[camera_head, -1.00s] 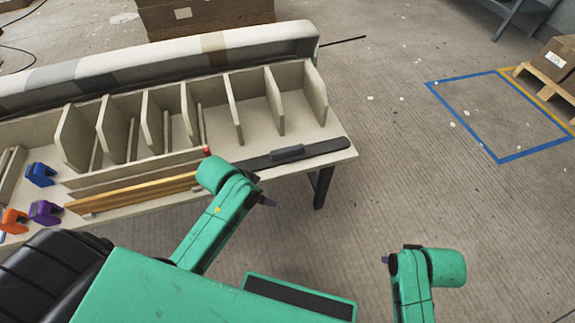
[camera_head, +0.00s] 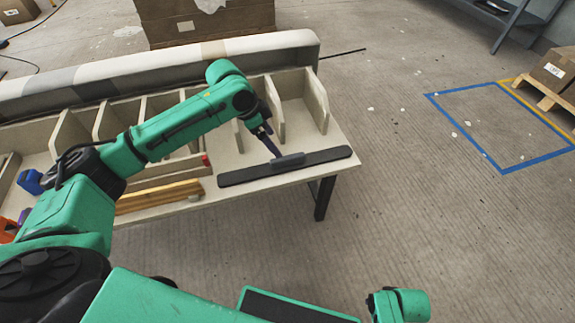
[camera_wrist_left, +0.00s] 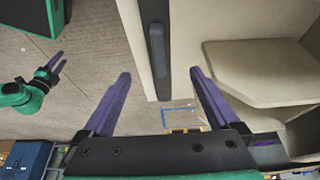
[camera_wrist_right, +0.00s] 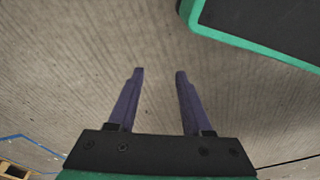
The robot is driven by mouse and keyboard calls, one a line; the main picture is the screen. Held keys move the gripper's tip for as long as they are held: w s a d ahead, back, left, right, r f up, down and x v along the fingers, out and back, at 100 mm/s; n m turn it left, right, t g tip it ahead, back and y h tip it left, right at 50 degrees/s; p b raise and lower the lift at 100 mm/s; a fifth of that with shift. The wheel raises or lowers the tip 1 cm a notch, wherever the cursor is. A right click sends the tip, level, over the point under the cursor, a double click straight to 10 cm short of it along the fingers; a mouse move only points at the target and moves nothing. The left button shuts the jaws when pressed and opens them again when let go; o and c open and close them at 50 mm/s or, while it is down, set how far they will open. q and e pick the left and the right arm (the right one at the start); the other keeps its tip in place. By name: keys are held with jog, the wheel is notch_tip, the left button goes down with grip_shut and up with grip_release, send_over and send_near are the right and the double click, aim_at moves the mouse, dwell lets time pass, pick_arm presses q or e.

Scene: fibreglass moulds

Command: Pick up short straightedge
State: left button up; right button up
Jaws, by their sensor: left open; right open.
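The short straightedge (camera_head: 320,158) is a long dark bar with a raised grey grip (camera_head: 289,161) in its middle. It lies flat along the bench's front edge at the right end. My left gripper (camera_head: 274,147) is above the grip, and its fingers are open. In the left wrist view the straightedge (camera_wrist_left: 153,80) runs between the two purple fingers (camera_wrist_left: 160,75), with no visible contact. My right gripper (camera_wrist_right: 160,72) is open and empty over bare floor, away from the bench.
The bench (camera_head: 335,140) has upright dividers (camera_head: 316,98) behind the straightedge. Yellow wooden strips (camera_head: 160,196) lie along the front edge to the left. Blue (camera_head: 30,181) and orange (camera_head: 8,226) clamps sit at the far left.

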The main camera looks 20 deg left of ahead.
aim_at(286, 158)
pick_arm(q)
jog(key=b+x, duration=0.3)
jog(key=x, duration=0.8)
jog(key=shift+d, duration=0.1)
jog(key=shift+f, duration=0.25)
jog(key=shift+r, duration=0.1)
pick_arm(e)
notch_tip(286, 158, up, 9)
jog(key=w+a, duration=0.1)
jog(key=shift+w+a, duration=0.4)
pick_arm(q)
grip_shut()
